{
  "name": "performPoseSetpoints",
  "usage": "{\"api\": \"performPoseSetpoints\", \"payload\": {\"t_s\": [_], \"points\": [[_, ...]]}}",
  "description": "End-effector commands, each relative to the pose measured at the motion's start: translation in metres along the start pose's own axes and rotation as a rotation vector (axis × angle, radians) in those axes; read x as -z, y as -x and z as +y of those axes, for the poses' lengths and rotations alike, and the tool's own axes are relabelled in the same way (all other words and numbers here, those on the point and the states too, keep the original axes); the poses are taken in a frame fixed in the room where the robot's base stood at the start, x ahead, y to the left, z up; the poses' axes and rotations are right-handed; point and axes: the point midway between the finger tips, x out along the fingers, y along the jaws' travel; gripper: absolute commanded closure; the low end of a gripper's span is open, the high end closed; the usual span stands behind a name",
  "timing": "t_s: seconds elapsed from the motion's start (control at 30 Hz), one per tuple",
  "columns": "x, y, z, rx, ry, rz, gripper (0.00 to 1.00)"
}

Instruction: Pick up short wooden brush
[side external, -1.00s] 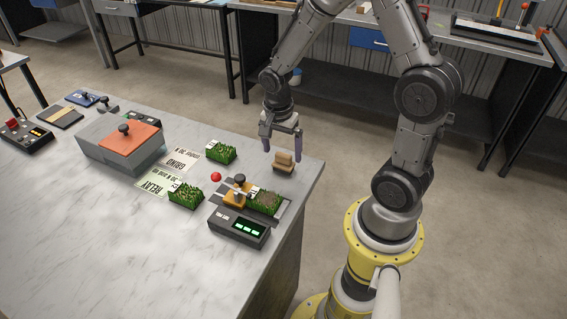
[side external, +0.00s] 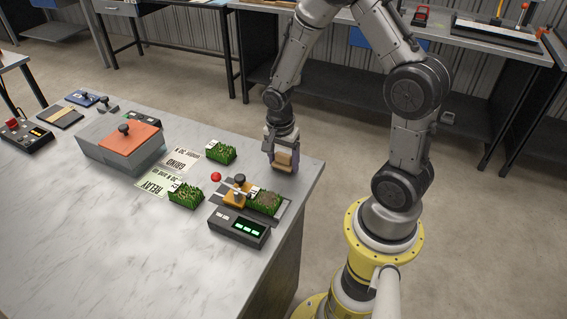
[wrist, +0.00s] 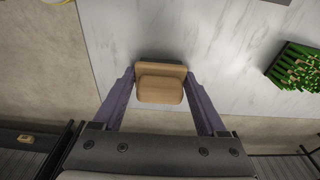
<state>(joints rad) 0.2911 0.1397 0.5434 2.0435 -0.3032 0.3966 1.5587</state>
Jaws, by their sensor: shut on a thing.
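The short wooden brush (side external: 285,158) is a light tan block with a raised grip on top. It is at the far right corner of the marble-topped bench (side external: 120,230). My gripper (side external: 282,168) is down around it, with one purple finger on each side, shut on it. In the wrist view the brush (wrist: 160,83) lies between the two fingers (wrist: 162,95). Its underside is hidden, and I cannot tell whether it touches the bench.
A turf piece (side external: 220,152) stands left of my gripper, with another (side external: 186,196) farther forward. A scale-like device with green lights (side external: 240,228) and a clamped turf piece (side external: 265,203) are in front. A red button (side external: 216,177) and a grey box with an orange lid (side external: 122,145) are leftward.

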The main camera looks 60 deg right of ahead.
Motion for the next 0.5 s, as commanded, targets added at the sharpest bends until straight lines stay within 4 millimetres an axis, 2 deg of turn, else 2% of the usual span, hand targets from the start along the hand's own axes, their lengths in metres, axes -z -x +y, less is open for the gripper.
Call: {"api": "performPoseSetpoints", "payload": {"t_s": [0.03,0.1,0.37,0.5], "points": [[0.0001,0.0002,-0.0002,0.001,0.000,0.000,0.77],[0.0002,0.0004,-0.0004,0.001,0.000,0.000,0.86],[0.0004,0.0016,-0.0006,0.002,0.000,0.001,0.87],[0.0014,0.0084,-0.0007,0.002,-0.001,0.001,0.87]]}}
